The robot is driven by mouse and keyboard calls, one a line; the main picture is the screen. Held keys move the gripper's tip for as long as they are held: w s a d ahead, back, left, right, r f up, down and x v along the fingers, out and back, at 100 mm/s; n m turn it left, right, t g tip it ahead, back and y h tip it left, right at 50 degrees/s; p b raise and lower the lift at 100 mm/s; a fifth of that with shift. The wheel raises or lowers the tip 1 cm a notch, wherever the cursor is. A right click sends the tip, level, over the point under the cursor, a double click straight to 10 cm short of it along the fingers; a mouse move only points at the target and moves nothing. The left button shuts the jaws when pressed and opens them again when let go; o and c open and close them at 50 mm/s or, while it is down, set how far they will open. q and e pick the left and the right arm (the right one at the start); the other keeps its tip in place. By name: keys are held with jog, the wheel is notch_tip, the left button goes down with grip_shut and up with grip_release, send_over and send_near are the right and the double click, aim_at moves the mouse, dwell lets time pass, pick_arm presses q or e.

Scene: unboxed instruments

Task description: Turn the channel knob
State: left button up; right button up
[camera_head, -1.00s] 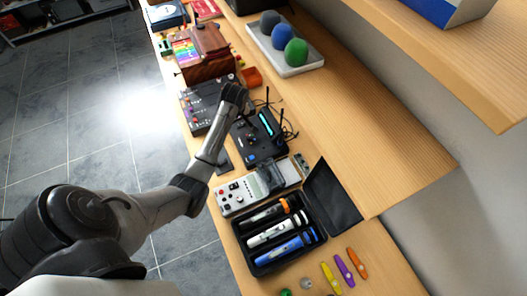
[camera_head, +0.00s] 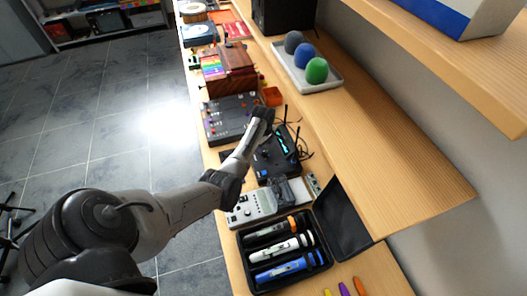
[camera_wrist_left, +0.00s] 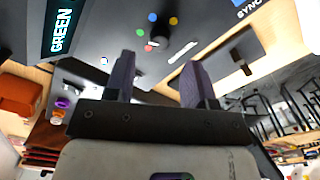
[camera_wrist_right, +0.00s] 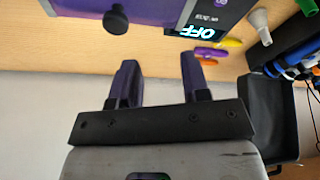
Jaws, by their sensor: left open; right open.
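The black receiver box (camera_head: 280,163) with antennas stands mid-table in the head view. In the left wrist view, its dark face shows a lit display reading GREEN (camera_wrist_left: 62,30) and the lettering SYNC. Between them, a ring of blue, yellow, green and red dots marks the channel knob (camera_wrist_left: 161,33); the knob's outline is hard to make out. My left gripper (camera_head: 263,113) is over the box's far end, its fingers (camera_wrist_left: 158,62) open and empty below the dots in the wrist view. My right gripper (camera_wrist_right: 159,65) is open and empty, and outside the head view.
The right wrist view shows a grey-purple device with a black knob (camera_wrist_right: 116,18) and an OFF display (camera_wrist_right: 195,32). A grey handheld unit (camera_head: 250,208) and an open case of microphones (camera_head: 285,250) are nearer. A mixer (camera_head: 228,118) is beside the left gripper; foam balls (camera_head: 303,56) are on a shelf.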

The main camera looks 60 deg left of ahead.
aim_at(276, 155)
pick_arm(q)
jog(key=shift+f+b, duration=0.3)
jog(key=shift+f, duration=2.05)
pick_arm(e)
jog(key=shift+d+f, duration=0.15)
jog(key=shift+f, duration=0.25)
pick_arm(q)
jog(key=shift+c, duration=0.4)
jog(key=c, duration=0.8)
jog(key=shift+c, duration=0.2)
pick_arm(e)
jog(key=shift+r, duration=0.1)
